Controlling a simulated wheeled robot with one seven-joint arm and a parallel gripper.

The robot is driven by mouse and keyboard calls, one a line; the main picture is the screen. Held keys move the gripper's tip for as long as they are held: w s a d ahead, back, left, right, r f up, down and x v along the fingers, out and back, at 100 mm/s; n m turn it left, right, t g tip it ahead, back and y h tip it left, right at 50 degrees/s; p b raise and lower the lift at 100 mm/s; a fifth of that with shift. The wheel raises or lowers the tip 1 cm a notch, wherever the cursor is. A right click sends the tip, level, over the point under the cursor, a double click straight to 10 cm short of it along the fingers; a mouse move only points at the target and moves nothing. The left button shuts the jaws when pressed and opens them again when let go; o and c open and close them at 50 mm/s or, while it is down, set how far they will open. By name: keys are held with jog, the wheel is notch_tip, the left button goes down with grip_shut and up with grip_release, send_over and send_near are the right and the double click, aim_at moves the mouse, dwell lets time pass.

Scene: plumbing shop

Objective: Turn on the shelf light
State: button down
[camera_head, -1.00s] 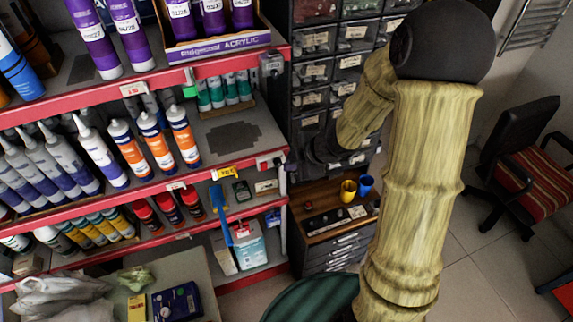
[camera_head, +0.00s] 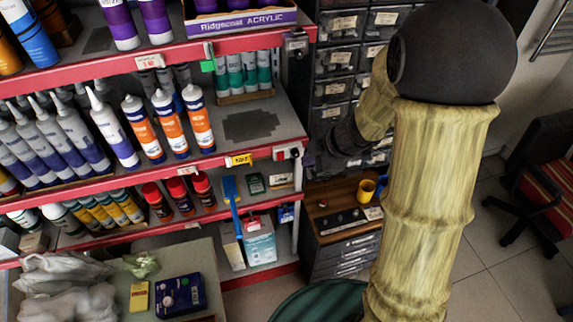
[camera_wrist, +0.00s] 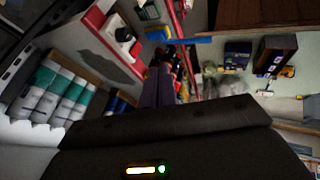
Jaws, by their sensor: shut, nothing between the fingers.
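A small red-and-white switch box (camera_head: 288,153) is on the right end of the middle shelf's red front edge. In the wrist view a white-and-red box with black parts (camera_wrist: 124,34), probably the same switch, is beyond the fingers, toward the upper left. My gripper (camera_head: 312,163) is dark and partly hidden by my arm in the head view, just right of the switch box. Its narrow fingers (camera_wrist: 158,88) are together and empty in the wrist view. I cannot tell whether they touch the switch. No lit shelf lamp is discernible.
Red-edged shelves hold orange-and-white tubes (camera_head: 168,125) and other bottles. A grey box (camera_head: 297,43) is on the upper shelf's end. A blue tool (camera_head: 231,200) hangs below the middle shelf. Drawer bins (camera_head: 333,90) stand behind my arm. Open floor (camera_head: 500,255) lies right.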

aim_at(281, 157)
jog(key=shift+w, duration=0.2)
jog(key=w+a+f, duration=0.5)
jog(key=w+f, duration=0.2)
jog(key=f, duration=0.1)
jog(key=shift+a+f, duration=0.3)
jog(key=shift+d+f+b, duration=0.1)
jog(key=shift+b, duration=0.3)
